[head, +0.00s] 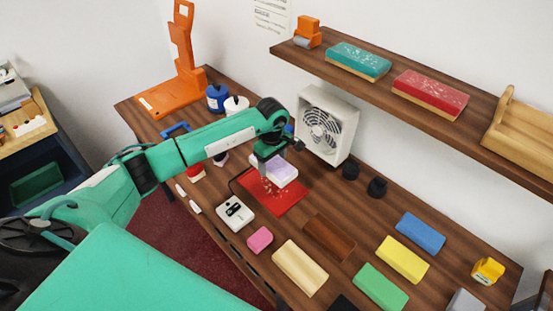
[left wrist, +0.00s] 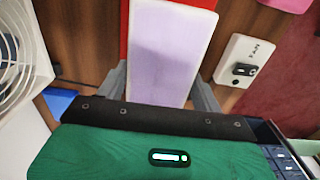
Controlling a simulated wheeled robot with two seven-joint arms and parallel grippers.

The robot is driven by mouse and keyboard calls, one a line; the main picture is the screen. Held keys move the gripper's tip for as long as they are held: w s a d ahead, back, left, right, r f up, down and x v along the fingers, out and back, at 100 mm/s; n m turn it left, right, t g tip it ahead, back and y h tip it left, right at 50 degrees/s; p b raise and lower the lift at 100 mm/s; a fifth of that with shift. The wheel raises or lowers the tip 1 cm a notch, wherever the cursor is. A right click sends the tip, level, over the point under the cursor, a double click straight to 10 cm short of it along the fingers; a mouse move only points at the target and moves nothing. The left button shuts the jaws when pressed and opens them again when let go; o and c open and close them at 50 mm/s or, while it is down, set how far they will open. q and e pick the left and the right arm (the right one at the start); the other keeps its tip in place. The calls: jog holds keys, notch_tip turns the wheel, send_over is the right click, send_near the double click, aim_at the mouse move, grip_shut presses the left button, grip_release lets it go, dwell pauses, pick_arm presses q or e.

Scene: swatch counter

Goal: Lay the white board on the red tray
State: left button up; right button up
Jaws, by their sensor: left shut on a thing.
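The white board (head: 284,175), tinted pale lilac, is between the fingers of my left gripper (head: 268,160), which is shut on it. In the left wrist view the board (left wrist: 168,55) sticks out between the two fingers (left wrist: 160,88). The red tray (head: 272,200) lies flat on the counter below the board, with pale specks on its surface. The board appears a little above the tray and covers its far part. Red edges of the tray (left wrist: 124,30) show beside the board in the left wrist view. My right gripper is out of view.
A white fan (head: 324,128) stands behind the tray. A white switch box (head: 235,212) sits left of the tray, with a pink block (head: 260,240) in front. A brown board (head: 329,237) and several coloured blocks lie to the right. A shelf (head: 440,125) hangs above.

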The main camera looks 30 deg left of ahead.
pick_arm(q)
jog(key=shift+a+f, duration=0.15)
jog(key=shift+f, duration=0.35)
jog(key=shift+f+b, duration=1.25)
jog(key=shift+f, duration=1.1)
jog(key=shift+f+b, duration=0.95)
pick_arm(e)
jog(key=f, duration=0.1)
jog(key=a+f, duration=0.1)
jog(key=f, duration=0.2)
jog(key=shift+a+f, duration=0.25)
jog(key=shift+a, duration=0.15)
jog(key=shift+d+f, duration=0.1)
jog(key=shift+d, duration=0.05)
pick_arm(q)
jog(key=shift+b, duration=0.3)
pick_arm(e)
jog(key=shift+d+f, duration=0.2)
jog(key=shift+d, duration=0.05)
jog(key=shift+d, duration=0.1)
